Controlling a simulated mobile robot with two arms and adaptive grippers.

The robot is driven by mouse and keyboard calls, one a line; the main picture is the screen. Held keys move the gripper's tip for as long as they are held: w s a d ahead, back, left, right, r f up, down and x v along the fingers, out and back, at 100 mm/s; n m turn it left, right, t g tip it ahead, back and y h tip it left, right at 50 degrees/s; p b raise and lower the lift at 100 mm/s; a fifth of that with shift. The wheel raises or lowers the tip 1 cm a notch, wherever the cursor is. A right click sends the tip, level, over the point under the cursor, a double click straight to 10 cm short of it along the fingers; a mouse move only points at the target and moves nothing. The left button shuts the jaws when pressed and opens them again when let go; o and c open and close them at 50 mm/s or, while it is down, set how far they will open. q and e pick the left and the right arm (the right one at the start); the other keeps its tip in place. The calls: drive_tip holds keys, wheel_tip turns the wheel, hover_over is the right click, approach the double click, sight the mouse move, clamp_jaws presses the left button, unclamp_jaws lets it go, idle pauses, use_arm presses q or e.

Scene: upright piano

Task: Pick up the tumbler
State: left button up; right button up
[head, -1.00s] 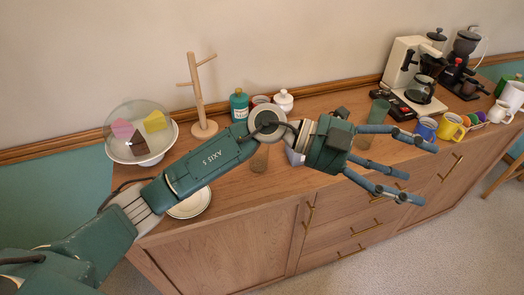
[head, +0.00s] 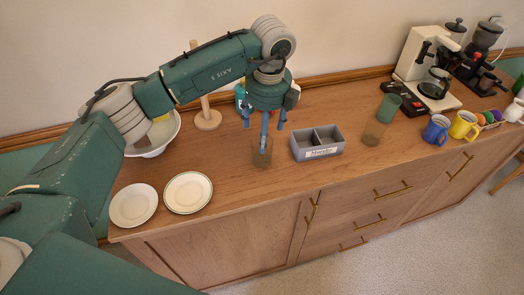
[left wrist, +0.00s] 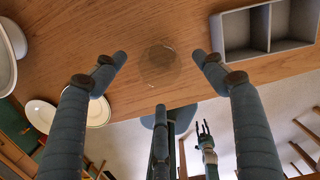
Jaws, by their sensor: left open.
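A see-through brown tumbler (head: 262,156) stands on the wooden sideboard, left of the grey divided box. My left gripper (head: 264,128) points down over it, open, with its fingers spread. In the head view one fingertip overlaps the tumbler's upper part; I cannot tell whether they touch. In the left wrist view the tumbler (left wrist: 160,65) shows as a faint round shape between the open fingertips (left wrist: 160,78). What looks like my right gripper (left wrist: 205,138) is small and far off there; its opening is unclear.
The grey divided box (head: 318,143) is close on the right. Two plates (head: 188,192) (head: 133,205) lie front left. Another brown tumbler (head: 373,132) and a green one (head: 388,107) stand further right, before the coffee machine (head: 418,65). A wooden stand (head: 208,120) is behind.

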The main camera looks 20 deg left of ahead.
use_arm(q)
drive_tip(key=f+p, duration=0.2)
drive_tip(key=f, duration=0.3)
drive_tip(key=shift+w+a+p, duration=0.15)
drive_tip(key=shift+a+p, duration=0.1)
drive_tip(key=shift+p, duration=0.15)
drive_tip(key=shift+w+f, duration=0.1)
drive_tip(key=shift+f, duration=0.1)
drive_tip(key=c, duration=1.6)
drive_tip(key=shift+r, duration=0.1)
clamp_jaws()
